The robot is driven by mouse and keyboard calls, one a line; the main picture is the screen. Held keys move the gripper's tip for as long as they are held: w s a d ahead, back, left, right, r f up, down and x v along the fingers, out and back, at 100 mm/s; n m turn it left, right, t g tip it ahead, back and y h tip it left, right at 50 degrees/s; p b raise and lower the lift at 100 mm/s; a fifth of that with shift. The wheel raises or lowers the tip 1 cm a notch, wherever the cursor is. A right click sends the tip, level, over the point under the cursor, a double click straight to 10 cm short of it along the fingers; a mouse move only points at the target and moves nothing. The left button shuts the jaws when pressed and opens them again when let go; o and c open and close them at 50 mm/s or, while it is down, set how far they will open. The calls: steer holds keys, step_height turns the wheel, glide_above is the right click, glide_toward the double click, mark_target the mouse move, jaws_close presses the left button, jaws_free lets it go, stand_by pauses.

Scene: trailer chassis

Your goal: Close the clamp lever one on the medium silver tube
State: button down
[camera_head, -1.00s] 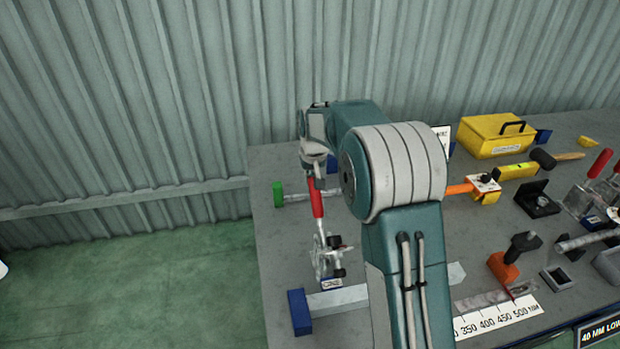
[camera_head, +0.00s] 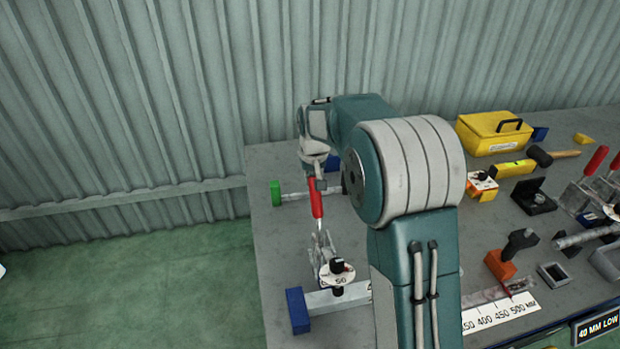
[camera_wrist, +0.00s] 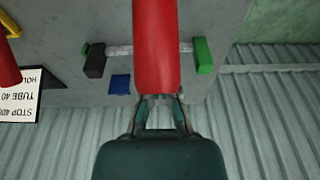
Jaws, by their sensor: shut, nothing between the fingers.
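A toggle clamp (camera_head: 322,246) with a red lever handle (camera_head: 316,199) stands at the left part of the bench. The lever points away toward the wall. Below the clamp lies a silver tube (camera_head: 345,299) with a blue end block (camera_head: 298,311); my arm hides its right part. A pale round piece marked "50" (camera_head: 343,273) and a black knob sit over the tube. My gripper (camera_head: 316,178) is at the far end of the red handle. In the wrist view the shut fingers (camera_wrist: 160,100) are close against the handle (camera_wrist: 156,45); I cannot tell whether they touch.
A bar with a green end (camera_head: 277,193) lies behind the clamp. A yellow box (camera_head: 494,133), a mallet (camera_head: 553,157), red-handled clamps (camera_head: 596,160) and an orange-based tool (camera_head: 500,265) crowd the right. A ruler strip (camera_head: 500,314) lies in front. The bench's left edge is near the clamp.

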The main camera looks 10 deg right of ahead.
steer(key=shift+s+r, duration=0.4)
steer(key=shift+s, duration=0.25)
steer(key=shift+s+r, duration=0.3)
steer(key=shift+s, duration=0.4)
steer(key=shift+s+r, duration=0.3)
steer(key=shift+s, duration=0.75)
steer(key=shift+s+r, duration=0.25)
steer(key=shift+s, duration=0.9)
step_height(320, 180, up, 8)
